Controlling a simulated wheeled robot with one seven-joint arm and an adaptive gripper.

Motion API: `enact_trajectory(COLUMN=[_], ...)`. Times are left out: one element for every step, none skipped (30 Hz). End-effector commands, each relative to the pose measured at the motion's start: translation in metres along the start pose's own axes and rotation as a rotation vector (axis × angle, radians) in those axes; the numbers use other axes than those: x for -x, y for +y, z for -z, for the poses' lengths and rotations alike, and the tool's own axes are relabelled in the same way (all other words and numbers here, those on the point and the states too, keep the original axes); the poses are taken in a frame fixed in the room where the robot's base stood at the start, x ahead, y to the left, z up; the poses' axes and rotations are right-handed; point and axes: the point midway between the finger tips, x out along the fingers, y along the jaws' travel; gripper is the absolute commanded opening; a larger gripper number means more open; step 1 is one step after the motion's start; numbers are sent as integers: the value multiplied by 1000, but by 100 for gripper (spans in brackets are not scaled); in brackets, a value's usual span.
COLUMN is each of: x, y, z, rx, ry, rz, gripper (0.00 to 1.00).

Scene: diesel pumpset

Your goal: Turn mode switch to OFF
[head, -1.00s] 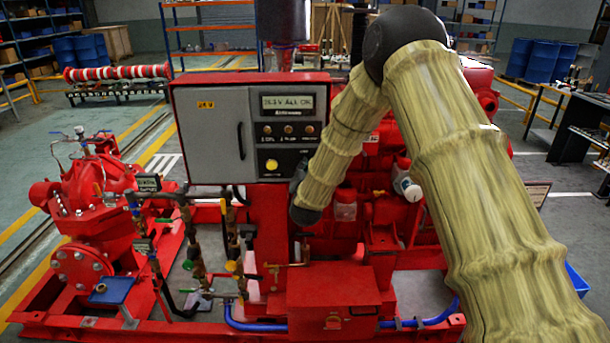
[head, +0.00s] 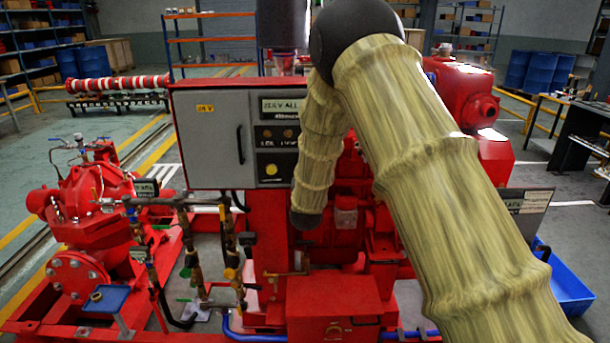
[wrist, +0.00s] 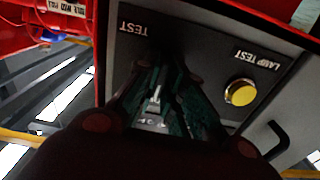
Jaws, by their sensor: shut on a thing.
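The dark control panel (head: 268,165) is on the front of the grey cabinet, and my arm covers its right part in the head view. In the wrist view the panel face (wrist: 205,50) appears upside down, with TEST and LAMP TEST labels. My gripper (wrist: 160,85) is against the panel below the TEST label, its dark green fingers shut around a small part that I take as the mode switch (wrist: 155,97). Only a pale sliver of it shows between the fingers, so its setting cannot be read. My gripper is hidden in the head view.
A yellow button (wrist: 240,92) sits beside my fingers on the panel. The cabinet door handle (wrist: 277,140) lies further right in the wrist view. A red toolbox-like box (head: 333,308) and red engine parts (head: 345,215) stand below and behind my arm.

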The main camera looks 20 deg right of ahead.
Motion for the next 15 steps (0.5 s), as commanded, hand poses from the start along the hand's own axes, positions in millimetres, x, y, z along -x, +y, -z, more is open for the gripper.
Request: enact_trajectory(x=[1,1,1,1,1,1,1,1,1,1,1,1,1,1,1], y=[0,0,0,0,0,0,0,0,0,0,0,0,0,0,0], z=[-3,-3,-3,-3,-3,-3,-3,-3,-3,-3,-3,-3,-3,-3,-2], rx=[2,3,3,3,2,2,2,2,2,2,2,1,1,1,1], ry=[-5,-5,-5,-5,-5,-5,-5,-5,-6,-6,-6,-5,-5,-5,-4], rz=[0,0,0,0,0,0,0,0,0,0,0,0,0,0,0], gripper=[0,0,0,0,0,0,0,0,0,0,16,23,29,32,32])
